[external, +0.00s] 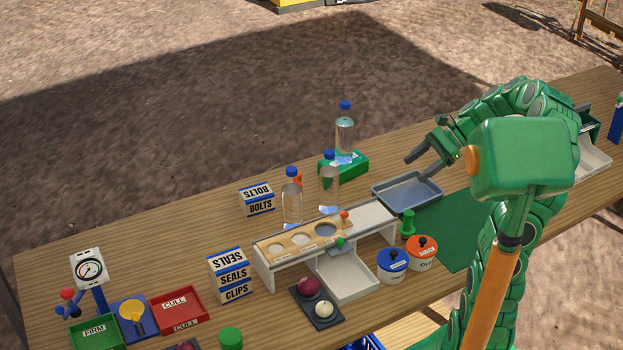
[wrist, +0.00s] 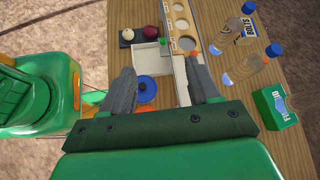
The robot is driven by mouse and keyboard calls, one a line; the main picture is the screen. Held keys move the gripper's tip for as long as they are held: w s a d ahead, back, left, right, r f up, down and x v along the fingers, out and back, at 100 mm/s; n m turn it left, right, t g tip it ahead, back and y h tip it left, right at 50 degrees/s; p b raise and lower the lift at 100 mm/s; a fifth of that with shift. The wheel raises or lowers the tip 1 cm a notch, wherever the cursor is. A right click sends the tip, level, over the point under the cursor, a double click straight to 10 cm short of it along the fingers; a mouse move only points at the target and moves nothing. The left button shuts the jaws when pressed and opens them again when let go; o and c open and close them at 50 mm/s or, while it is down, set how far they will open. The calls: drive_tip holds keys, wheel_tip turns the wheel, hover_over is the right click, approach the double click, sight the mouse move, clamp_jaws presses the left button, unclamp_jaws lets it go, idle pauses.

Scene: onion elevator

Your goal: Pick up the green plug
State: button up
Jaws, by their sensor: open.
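A green plug-like piece (external: 408,222) with a rounded top stands upright at the right end of the white raised rack, beside the jars. I cannot pick it out in the wrist view, where my gripper covers that area. A smaller green knob (external: 340,242) sits on the front of the rack; it also shows in the wrist view (wrist: 163,43). A green cylinder (external: 231,338) stands at the front edge. My gripper (external: 430,158) is open and empty above the grey tray, higher than the green piece and behind it. Its two fingers are apart in the wrist view (wrist: 159,65).
The white rack (external: 378,213) has round holes and an orange knob. Blue-lidded (external: 392,266) and orange-lidded (external: 421,253) jars stand close to the green piece. A grey tray (external: 407,190), clear bottles (external: 292,200) and a green box (external: 352,165) stand behind. The table's back left is clear.

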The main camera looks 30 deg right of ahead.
drive_tip(key=w+d+f+m+t+y, duration=0.1)
drive_tip(key=w+d+m+t, duration=0.15)
drive_tip(key=d, duration=0.35)
drive_tip(key=w+d+m+t, duration=0.2)
drive_tip(key=d+m, duration=0.2)
drive_tip(key=d, duration=0.2)
approach(407, 232)
drive_tip(key=shift+w+a+f+n+g, duration=0.15)
drive_tip(key=shift+w+f, duration=0.25)
drive_tip(key=shift+w, duration=0.2)
drive_tip(key=shift+w+a+f+n+g, duration=0.1)
drive_tip(key=shift+w+f, duration=0.3)
drive_tip(key=shift+w, duration=0.2)
drive_tip(key=shift+f, duration=0.55)
drive_tip(key=shift+w+a+f, duration=0.1)
drive_tip(key=shift+f, duration=0.05)
drive_tip(key=shift+r+x, duration=0.2)
drive_tip(key=shift+x, duration=3.45)
drive_tip(key=shift+a, duration=0.1)
drive_tip(key=c, duration=1.1)
